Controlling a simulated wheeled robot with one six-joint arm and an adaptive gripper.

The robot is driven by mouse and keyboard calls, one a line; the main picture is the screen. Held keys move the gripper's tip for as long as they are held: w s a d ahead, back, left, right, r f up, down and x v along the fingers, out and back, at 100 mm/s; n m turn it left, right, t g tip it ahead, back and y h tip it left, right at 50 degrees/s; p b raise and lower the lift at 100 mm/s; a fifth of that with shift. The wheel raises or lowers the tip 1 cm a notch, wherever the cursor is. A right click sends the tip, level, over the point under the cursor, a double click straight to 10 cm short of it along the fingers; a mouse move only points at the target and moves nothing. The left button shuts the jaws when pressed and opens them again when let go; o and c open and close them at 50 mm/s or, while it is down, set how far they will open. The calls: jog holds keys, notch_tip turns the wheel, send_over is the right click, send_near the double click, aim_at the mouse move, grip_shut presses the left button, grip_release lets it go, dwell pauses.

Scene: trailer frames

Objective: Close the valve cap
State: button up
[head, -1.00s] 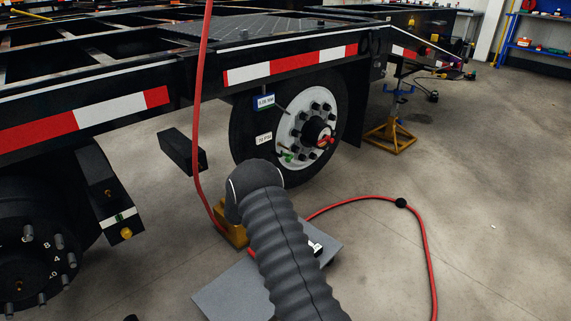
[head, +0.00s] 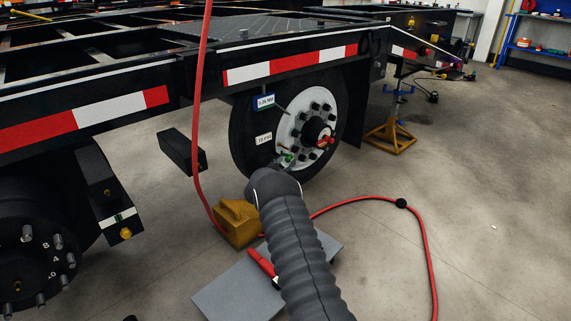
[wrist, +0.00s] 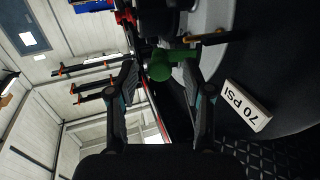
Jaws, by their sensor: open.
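The valve cap is a green piece on the white wheel hub; in the head view the green cap (head: 287,156) sits at the lower left of the rim. In the head view my arm hides most of my gripper. The wheel (head: 250,120) stands under the black trailer frame.
A tag reading 70 PSI (wrist: 248,105) is on the tyre. A red hose (head: 426,250) runs over the floor and up at the left. A yellow wheel chock (head: 238,222) and a grey plate (head: 225,292) lie before the wheel. A yellow jack stand (head: 389,138) is behind right.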

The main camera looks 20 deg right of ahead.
jog(key=shift+c, duration=0.3)
grip_shut()
